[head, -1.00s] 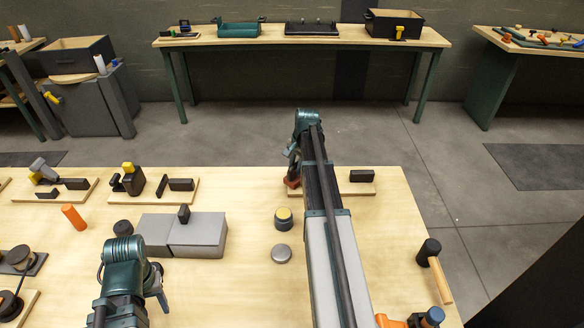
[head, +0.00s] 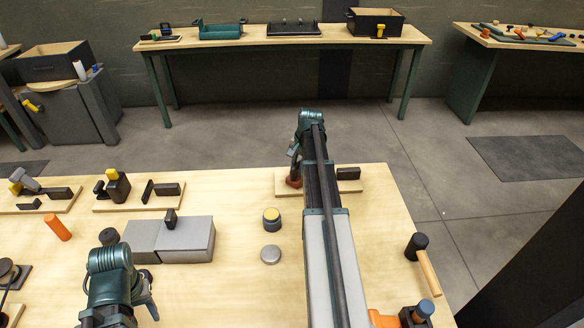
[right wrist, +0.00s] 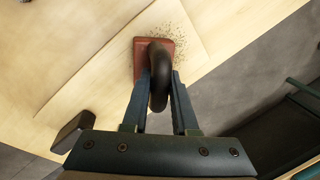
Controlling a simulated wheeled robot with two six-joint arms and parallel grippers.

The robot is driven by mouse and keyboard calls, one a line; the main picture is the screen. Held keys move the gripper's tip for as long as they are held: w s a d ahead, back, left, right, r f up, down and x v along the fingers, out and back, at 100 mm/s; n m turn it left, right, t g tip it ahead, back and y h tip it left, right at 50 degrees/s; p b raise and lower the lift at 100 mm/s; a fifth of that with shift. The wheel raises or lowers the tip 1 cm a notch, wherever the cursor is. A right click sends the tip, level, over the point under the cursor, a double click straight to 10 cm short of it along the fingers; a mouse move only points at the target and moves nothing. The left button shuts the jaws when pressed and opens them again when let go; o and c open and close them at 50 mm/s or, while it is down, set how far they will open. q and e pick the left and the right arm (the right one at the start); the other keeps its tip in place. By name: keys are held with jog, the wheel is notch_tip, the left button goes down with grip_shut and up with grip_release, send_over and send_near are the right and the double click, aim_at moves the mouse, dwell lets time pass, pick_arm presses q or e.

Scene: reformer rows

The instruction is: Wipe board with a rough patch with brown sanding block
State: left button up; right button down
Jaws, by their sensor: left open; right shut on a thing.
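The brown sanding block (head: 294,182) sits on the pale board (head: 281,176) at the table's far edge. In the right wrist view the block (right wrist: 143,62) lies flat against the board (right wrist: 95,85), and its dark curved handle (right wrist: 159,85) rises between my fingers. My right gripper (right wrist: 161,78) is shut on that handle. The rough patch (right wrist: 178,40) shows as dark specks beside and beyond the block; part may be hidden under it. In the head view my right arm hides the middle of the board. My left gripper (head: 146,290) is open and empty above the table at the lower left.
A dark block (head: 348,173) stands on the board's right part. A mallet (head: 417,247) lies at the table's right edge.

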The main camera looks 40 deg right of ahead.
jog(key=shift+s+d, duration=0.6)
jog(key=shift+d, duration=0.2)
jog(key=shift+s+d, duration=0.55)
jog(key=shift+d, duration=0.25)
jog(key=shift+f, duration=0.1)
jog(key=shift+a, duration=0.1)
jog(key=shift+a, duration=0.1)
jog(key=shift+w+a, duration=0.45)
jog(key=shift+a, duration=0.05)
jog(key=shift+w+a, duration=0.7)
jog(key=shift+a, duration=0.15)
jog(key=shift+w+a, duration=0.5)
jog(key=shift+a, duration=0.25)
jog(key=shift+w+a, duration=0.5)
jog(key=shift+a, duration=0.25)
